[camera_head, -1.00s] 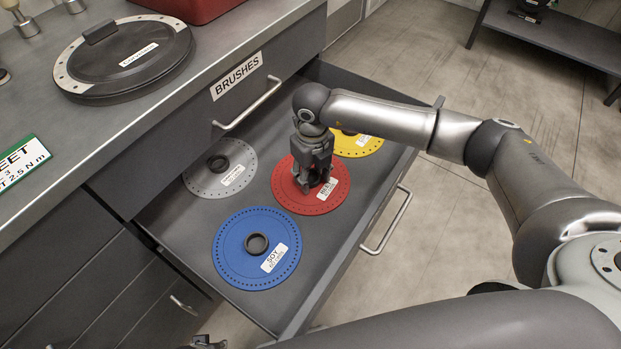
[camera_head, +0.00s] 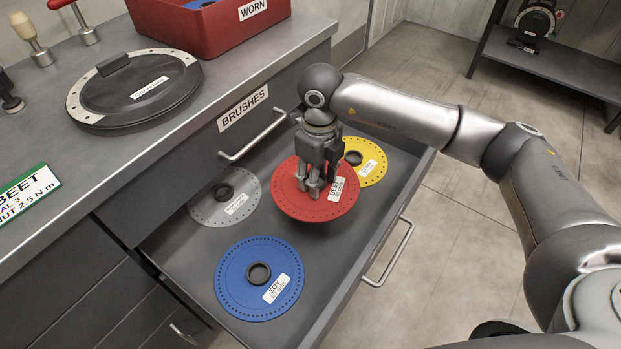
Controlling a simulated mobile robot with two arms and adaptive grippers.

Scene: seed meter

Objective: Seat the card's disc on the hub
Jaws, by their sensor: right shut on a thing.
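The red disc (camera_head: 293,203) has a white label that seems to read BEET. My right gripper (camera_head: 315,190) is shut on its centre and holds it above the open drawer (camera_head: 190,255). The disc looks roughly level, and the gripper hides its middle. The card (camera_head: 28,196), white and green with BEET on it, lies at the counter's left front edge. A dark round device (camera_head: 534,24) stands on the shelf at the back right; I cannot tell whether it bears the hub. My left gripper is not in view.
The drawer also holds a blue SOY disc (camera_head: 235,285), a grey disc (camera_head: 207,207) and a yellow disc (camera_head: 374,168). A round dark lid (camera_head: 120,85) and a red WORN bin (camera_head: 205,38) are on the counter.

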